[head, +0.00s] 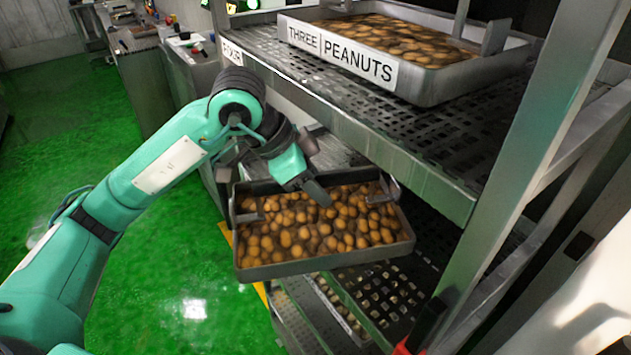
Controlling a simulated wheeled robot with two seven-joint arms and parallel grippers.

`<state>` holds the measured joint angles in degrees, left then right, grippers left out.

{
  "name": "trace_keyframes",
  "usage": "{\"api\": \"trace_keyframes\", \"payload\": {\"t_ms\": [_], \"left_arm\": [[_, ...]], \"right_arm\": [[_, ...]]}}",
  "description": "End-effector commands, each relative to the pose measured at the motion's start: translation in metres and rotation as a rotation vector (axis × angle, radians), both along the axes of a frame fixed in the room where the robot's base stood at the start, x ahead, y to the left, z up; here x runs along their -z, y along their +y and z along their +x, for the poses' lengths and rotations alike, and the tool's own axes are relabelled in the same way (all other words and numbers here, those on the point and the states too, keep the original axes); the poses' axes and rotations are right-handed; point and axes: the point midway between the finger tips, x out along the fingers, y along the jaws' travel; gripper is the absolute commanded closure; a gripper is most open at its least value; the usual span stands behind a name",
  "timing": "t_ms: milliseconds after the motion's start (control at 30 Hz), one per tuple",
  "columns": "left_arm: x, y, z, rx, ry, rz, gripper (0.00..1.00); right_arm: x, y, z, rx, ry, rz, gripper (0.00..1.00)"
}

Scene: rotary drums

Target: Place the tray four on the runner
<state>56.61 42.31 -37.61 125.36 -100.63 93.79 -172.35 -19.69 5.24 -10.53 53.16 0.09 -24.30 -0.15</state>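A grey metal tray (330,258) full of round brown nuts juts out in front of the rack, below the upper shelf, and looks slightly tilted. No label shows on it, so I cannot tell if it is tray four. It has a handle at each end. My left gripper (316,190) is over the tray's rear middle, its dark finger overlapping the nuts in the picture. I cannot tell whether it touches or grips the tray. The rack's upper shelf (420,172) carries a partly hidden "FOUR" label (232,53) at its left end. My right gripper is not in view.
A tray labelled "THREE PEANUTS" (462,80) stands on the upper shelf, with bare perforated shelf to its left. Lower shelves (385,290) lie below. A slanted metal post (520,180) stands at right. Green floor (170,260) is open at left; benches stand behind.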

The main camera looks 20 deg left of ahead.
Motion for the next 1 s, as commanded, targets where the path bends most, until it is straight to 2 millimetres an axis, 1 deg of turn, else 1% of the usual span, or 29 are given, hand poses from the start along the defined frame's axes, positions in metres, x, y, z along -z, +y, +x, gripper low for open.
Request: {"api": "trace_keyframes", "payload": {"t_ms": [167,400,433,467,533,733,800,833,867,900,1000], "left_arm": [[0.000,0.000,0.000,0.000,0.000,0.000,0.57],[-0.004,0.000,0.000,0.000,0.000,0.000,0.57],[-0.005,0.000,0.000,0.000,0.000,0.000,0.57],[-0.007,0.003,-0.001,-0.001,-0.003,0.001,0.57],[-0.017,0.010,-0.004,-0.002,-0.005,0.002,0.57],[-0.054,0.030,-0.016,-0.003,-0.006,0.000,0.57],[-0.066,0.037,-0.020,-0.001,-0.004,0.000,0.57],[-0.072,0.040,-0.021,-0.003,-0.005,-0.001,0.57],[-0.076,0.043,-0.023,-0.002,-0.004,0.000,0.57],[-0.082,0.046,-0.025,-0.002,-0.004,0.000,0.57],[-0.093,0.051,-0.028,-0.002,-0.003,0.000,0.57]], "right_arm": [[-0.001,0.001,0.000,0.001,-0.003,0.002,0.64],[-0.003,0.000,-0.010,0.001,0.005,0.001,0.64],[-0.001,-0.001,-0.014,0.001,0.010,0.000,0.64],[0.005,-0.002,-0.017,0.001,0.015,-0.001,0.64],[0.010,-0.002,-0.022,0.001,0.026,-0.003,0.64],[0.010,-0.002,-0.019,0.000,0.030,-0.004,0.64],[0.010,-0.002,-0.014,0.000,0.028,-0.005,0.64],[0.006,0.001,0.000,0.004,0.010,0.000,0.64],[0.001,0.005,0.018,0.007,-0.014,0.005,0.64],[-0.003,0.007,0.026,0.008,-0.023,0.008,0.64],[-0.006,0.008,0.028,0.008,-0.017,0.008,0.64]]}}
